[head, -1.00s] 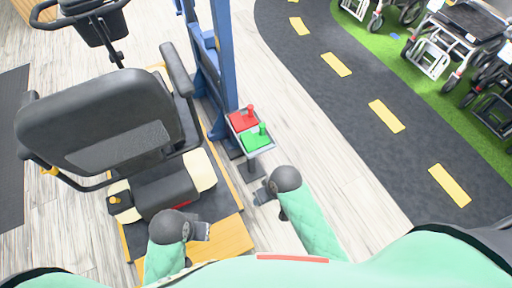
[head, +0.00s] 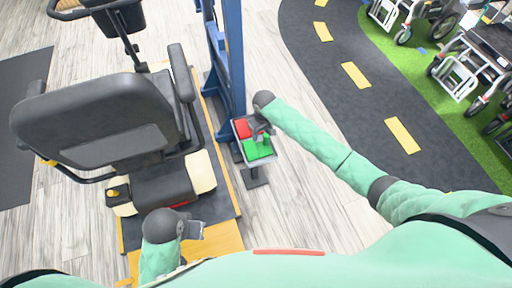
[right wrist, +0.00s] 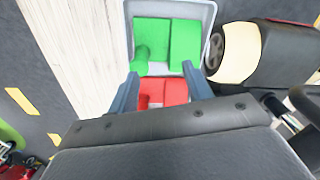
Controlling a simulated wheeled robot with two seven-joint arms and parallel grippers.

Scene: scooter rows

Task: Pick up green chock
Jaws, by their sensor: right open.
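The green chock (head: 256,150) lies in the near half of a small grey tray (head: 259,163) on a stand, and its handle is partly hidden by my right gripper. The red chock (head: 242,129) lies in the far half. My right gripper (head: 264,128) is above the tray, open and empty. In the right wrist view, its fingers (right wrist: 164,88) are spread on either side of the red chock (right wrist: 164,94), and the green chock (right wrist: 182,42) with its round handle is just past the fingertips. My left gripper (head: 197,230) is low beside the scooter, its jaws unclear.
A black-seated scooter (head: 95,115) stands on a platform left of the tray. A blue post (head: 234,60) rises just behind the tray. A dark lane with yellow dashes (head: 356,74) and several wheelchairs (head: 473,65) are to the right. Pale floor lies between tray and lane.

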